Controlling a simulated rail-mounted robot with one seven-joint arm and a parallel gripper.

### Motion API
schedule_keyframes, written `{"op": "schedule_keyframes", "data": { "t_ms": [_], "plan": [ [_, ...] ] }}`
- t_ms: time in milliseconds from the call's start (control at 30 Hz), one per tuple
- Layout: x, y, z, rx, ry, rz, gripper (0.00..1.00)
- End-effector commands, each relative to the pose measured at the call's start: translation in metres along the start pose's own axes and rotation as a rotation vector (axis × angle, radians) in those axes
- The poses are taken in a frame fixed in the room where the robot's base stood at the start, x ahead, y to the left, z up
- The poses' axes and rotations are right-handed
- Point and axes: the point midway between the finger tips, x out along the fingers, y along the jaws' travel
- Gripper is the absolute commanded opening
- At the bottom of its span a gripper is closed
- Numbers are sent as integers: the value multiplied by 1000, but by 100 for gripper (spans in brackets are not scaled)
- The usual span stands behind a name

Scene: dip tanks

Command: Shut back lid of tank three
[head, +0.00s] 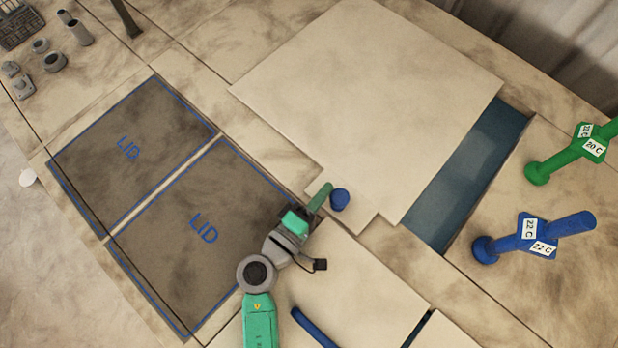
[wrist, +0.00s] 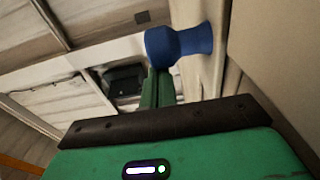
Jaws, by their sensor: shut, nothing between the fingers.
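A large cream lid (head: 365,110) with a tab at its front edge lies over a tank. A strip of dark blue tank opening (head: 470,180) shows uncovered along its right side. A round blue knob (head: 340,200) stands on the tab; it also shows in the wrist view (wrist: 178,44). My gripper (head: 321,197) has its green fingers together and empty, just left of the knob; the fingers also show in the wrist view (wrist: 157,88). I cannot tell whether they touch the knob. No tank number is readable.
A second cream lid (head: 350,275) lies nearer, with a blue bar (head: 314,328) and a narrow dark gap at its right. A green pipe (head: 565,158) and a blue pipe (head: 535,238) stand at right. Flat areas outlined and marked LID (head: 205,250) lie clear at left.

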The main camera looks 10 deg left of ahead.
Motion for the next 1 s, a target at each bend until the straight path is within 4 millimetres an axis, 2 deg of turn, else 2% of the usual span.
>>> {"op": "schedule_keyframes", "data": {
  "t_ms": [467, 567, 667, 900, 1000],
  "plan": [
    [0, 0, 0, 0, 0, 1, 0],
    [4, -1, -11, 2, 2, 3, 0],
    [11, -2, -34, 3, -1, 6, 0],
    [-52, -2, -35, -2, -1, -2, 0],
    [-71, -1, -35, -1, -2, -1, 0]
  ]
}}
